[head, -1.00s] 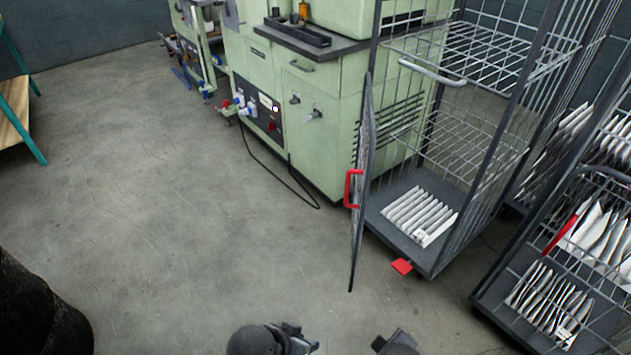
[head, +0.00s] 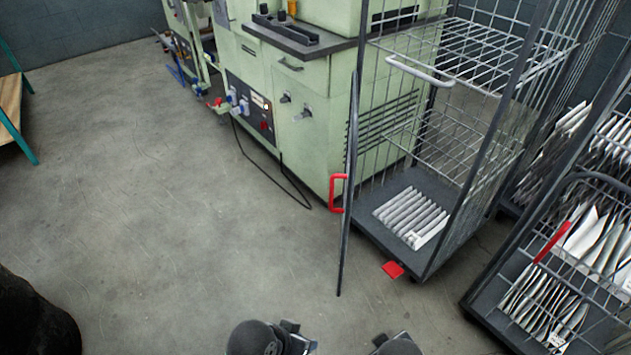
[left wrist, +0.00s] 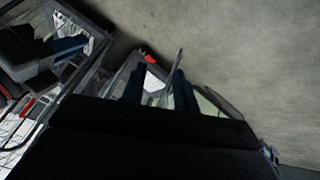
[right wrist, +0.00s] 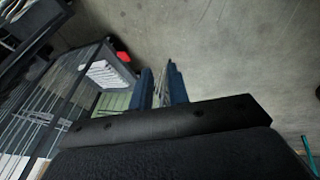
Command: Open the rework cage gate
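The rework cage (head: 400,235) is a grey wire roll cage standing right of centre in the head view. Its gate (head: 347,220) stands swung out from the cage front and shows almost edge-on. A red handle (head: 337,193) sits on the gate's left face. My left gripper (head: 300,338) and right gripper (head: 400,338) are at the bottom of the head view, apart from the gate. The left wrist view shows the left gripper's blue fingers (left wrist: 158,85) spread. The right wrist view shows the right gripper's fingers (right wrist: 161,85) apart, with mesh visible beyond the gap.
White pleated filters (head: 411,214) lie on the cage floor, and a red pedal (head: 393,270) sits at its front base. A second loaded cage (head: 480,305) stands at the right. A green machine (head: 300,150) is behind the gate. Open floor (head: 180,220) lies to the left.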

